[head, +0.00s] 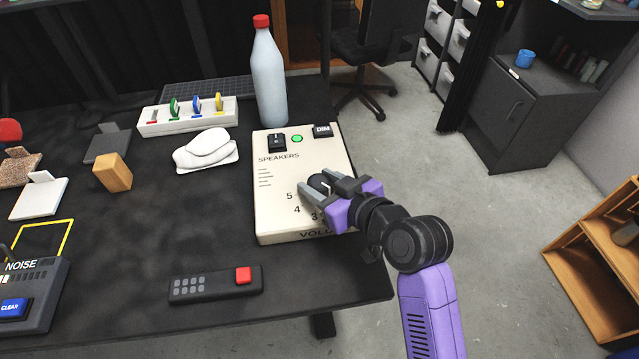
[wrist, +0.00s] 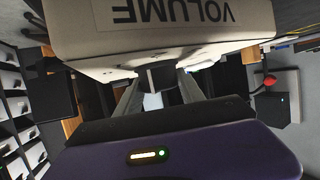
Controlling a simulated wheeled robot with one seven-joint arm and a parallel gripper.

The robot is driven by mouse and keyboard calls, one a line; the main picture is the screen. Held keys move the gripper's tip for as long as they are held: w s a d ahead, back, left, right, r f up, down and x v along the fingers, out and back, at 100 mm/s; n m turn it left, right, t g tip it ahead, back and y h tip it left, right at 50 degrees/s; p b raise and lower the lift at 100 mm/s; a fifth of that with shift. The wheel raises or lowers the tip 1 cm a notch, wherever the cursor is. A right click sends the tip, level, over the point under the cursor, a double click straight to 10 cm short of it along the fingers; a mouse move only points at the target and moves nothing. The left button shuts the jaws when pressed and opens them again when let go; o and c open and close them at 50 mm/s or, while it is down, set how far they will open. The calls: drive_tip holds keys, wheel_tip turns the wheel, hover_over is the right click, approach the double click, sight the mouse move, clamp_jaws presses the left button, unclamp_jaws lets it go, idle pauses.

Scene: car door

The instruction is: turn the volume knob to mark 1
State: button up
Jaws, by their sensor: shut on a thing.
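The cream speaker box (head: 270,215) lies on the dark table, with SPEAKERS and VOLUME printed on its top. The dark volume knob (head: 318,181) is on its lower right part. My gripper (head: 322,189) reaches in from the right and is shut on the knob, one finger on each side. Marks 5, 4 and 3 show to the knob's left and below it; mark 1 and the knob's pointer are hidden. In the wrist view the box (wrist: 90,40) with an upside-down VOLUME label fills the top, and the knob (wrist: 158,76) sits between the fingers.
Two dark switches and a green light (head: 297,138) are on the box's far part. A red-capped bottle (head: 268,80) stands behind it. The table's right edge is close to the box.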

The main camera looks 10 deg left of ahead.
drive_tip(key=shift+n+g+y+b, duration=0.8)
drive_tip(key=shift+n+g+y, duration=0.1)
drive_tip(key=shift+n+g, duration=0.15)
drive_tip(key=o, duration=1.4)
drive_tip(key=shift+c, duration=0.2)
drive_tip(key=v, duration=0.7)
drive_tip(key=shift+s+d+r+p, duration=0.1)
drive_tip(key=shift+s+d+p, duration=0.05)
drive_tip(key=shift+d+p, duration=0.2)
